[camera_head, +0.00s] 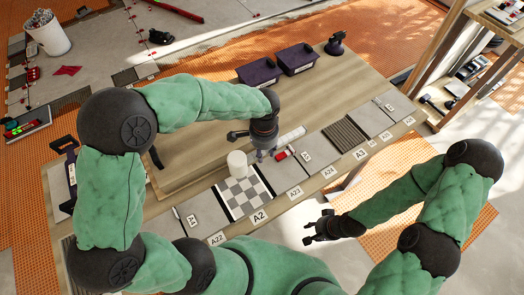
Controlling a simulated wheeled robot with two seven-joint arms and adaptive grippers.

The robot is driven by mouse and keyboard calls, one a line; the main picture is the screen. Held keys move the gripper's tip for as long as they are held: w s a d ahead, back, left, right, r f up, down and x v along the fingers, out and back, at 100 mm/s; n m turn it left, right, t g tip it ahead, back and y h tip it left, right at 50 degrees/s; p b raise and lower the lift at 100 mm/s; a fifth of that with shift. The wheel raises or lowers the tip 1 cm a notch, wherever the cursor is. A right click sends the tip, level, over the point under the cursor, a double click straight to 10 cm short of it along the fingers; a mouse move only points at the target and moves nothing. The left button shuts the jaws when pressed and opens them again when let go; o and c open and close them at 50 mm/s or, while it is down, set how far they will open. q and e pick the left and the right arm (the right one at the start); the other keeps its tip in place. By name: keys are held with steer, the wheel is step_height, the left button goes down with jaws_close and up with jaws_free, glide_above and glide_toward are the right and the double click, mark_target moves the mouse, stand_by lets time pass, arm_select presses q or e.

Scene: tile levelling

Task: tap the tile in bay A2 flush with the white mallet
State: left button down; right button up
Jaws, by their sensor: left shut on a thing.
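The checkered grey-and-white tile (238,198) lies in bay A2, behind the A2 label (259,217). My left gripper (262,152) is shut on the white mallet (237,164), to the upper right of the tile. The mallet's cylindrical head is upright over the tile's back part; its pale handle end (293,135) sticks out right of the gripper. I cannot tell whether the head touches the tile or whether the tile is flush. My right gripper (316,231) looks open and empty, in front of the table's front edge.
A red-and-white object (284,154) lies right of the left gripper. Grey tiles and a dark ribbed tile (345,134) fill neighbouring labelled bays. Two dark bins (297,59) and a dark knobbed tool (336,44) stand at the back. The wooden tabletop (190,150) has free room behind the bays.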

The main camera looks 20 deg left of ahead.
arm_select(q)
step_height(320, 180, down, 8)
steer(key=b, duration=0.6)
step_height(320, 180, up, 5)
steer(key=p, duration=0.4)
steer(key=shift+r, duration=0.1)
step_height(320, 180, down, 6)
steer(key=b, duration=0.4)
step_height(320, 180, up, 5)
steer(key=p, duration=0.4)
steer(key=shift+r+p, duration=0.15)
steer(key=shift+p, duration=0.15)
steer(key=shift+w, duration=0.1)
